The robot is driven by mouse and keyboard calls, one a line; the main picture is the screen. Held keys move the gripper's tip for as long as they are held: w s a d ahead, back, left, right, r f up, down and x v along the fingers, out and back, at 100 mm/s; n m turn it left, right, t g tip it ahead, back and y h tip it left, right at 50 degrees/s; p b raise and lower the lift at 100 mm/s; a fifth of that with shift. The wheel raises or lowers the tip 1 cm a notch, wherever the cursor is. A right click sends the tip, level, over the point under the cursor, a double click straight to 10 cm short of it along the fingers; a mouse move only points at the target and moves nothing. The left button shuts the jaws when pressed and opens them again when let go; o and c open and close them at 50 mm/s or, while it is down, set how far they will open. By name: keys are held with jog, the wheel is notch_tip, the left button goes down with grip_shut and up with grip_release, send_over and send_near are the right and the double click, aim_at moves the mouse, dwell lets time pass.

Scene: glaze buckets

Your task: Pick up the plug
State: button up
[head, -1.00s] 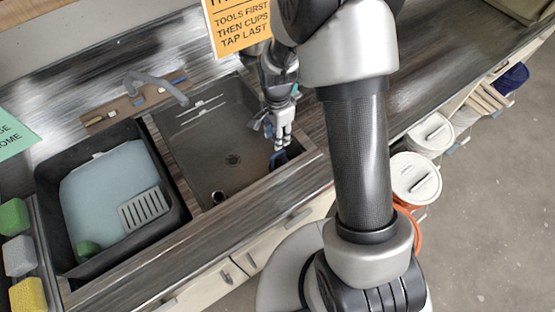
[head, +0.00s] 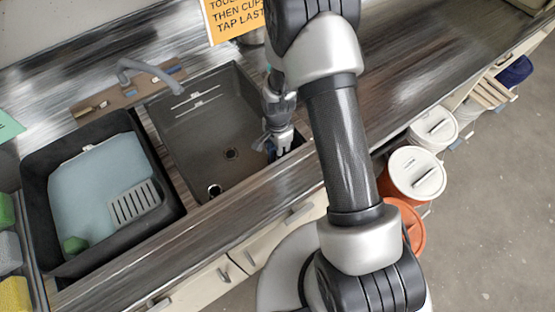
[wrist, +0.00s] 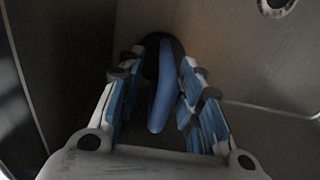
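My gripper (wrist: 161,85) reaches down into the right corner of the dark sink (head: 185,110). In the wrist view its blue-padded fingers stand apart around a blue elongated piece (wrist: 163,90) with a dark rounded part behind its far end. This may be the plug; I cannot be sure. The right finger is close to the blue piece, and a gap shows on the left. In the head view my gripper (head: 278,146) hides it. A dark round thing with a pale rim (head: 215,190) is at the sink's front side; I cannot tell what it is.
The sink walls are close around my gripper. The drain (head: 231,153) is in the sink floor. The tap (head: 150,70) is behind. White-lidded buckets (head: 417,172) stand at right.

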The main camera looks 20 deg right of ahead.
jog(key=shift+f, duration=0.15)
grip_shut()
dwell(0.4)
